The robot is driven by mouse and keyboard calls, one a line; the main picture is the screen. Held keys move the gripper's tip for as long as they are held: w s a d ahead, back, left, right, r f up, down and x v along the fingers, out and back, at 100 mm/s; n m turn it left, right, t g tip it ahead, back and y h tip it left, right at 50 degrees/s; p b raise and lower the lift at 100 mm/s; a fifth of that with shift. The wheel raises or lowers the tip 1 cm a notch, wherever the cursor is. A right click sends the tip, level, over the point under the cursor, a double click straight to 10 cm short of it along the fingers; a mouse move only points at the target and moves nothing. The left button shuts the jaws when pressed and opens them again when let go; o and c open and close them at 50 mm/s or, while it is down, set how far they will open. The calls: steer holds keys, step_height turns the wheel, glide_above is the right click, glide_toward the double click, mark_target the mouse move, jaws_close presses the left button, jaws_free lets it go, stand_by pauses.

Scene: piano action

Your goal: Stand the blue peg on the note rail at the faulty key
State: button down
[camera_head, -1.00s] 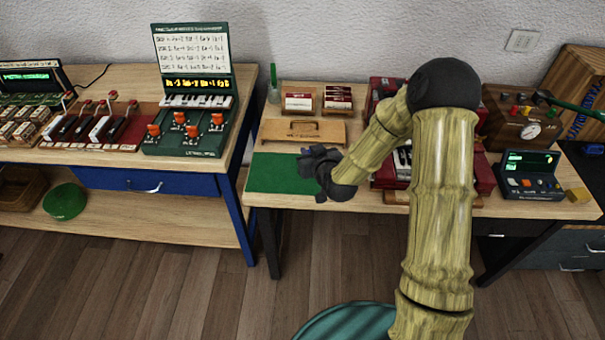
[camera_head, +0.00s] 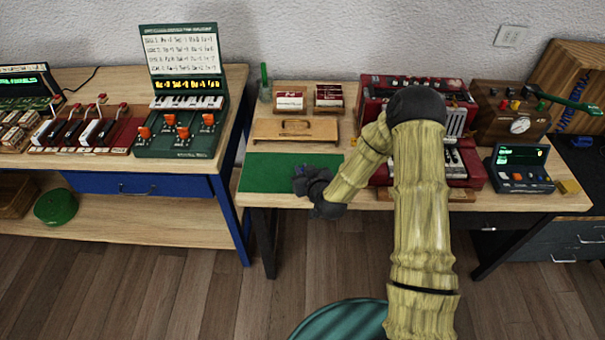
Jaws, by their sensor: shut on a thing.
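My gripper (camera_head: 299,178) is over the front right part of the green mat (camera_head: 265,172). It is seen small, with its fingers mostly merged into the dark hand. A small bluish bit (camera_head: 299,169) shows at its fingertips, which fits the blue peg, held in the shut jaws; its tilt cannot be told. The red keyboard instrument (camera_head: 474,172) stands to the right, partly hidden behind my arm. A wooden strip (camera_head: 461,195) runs along its front; whether this is the note rail cannot be told. The faulty key cannot be picked out.
A wooden box with a handle (camera_head: 296,131) lies behind the mat, with two small card boxes (camera_head: 289,100) behind it. A dark green device with a screen (camera_head: 520,168) and a yellow block (camera_head: 568,187) are at the right. The left bench (camera_head: 150,238) holds other key devices.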

steer(key=shift+a+f, duration=0.1)
steer(key=shift+f, duration=0.65)
steer(key=shift+f, duration=0.2)
steer(key=c, duration=1.4)
jaws_free()
steer(key=shift+c, duration=0.2)
steer(key=shift+r, duration=0.1)
steer(key=shift+r, duration=0.1)
steer(key=b+v, duration=0.1)
steer(key=v, duration=1.1)
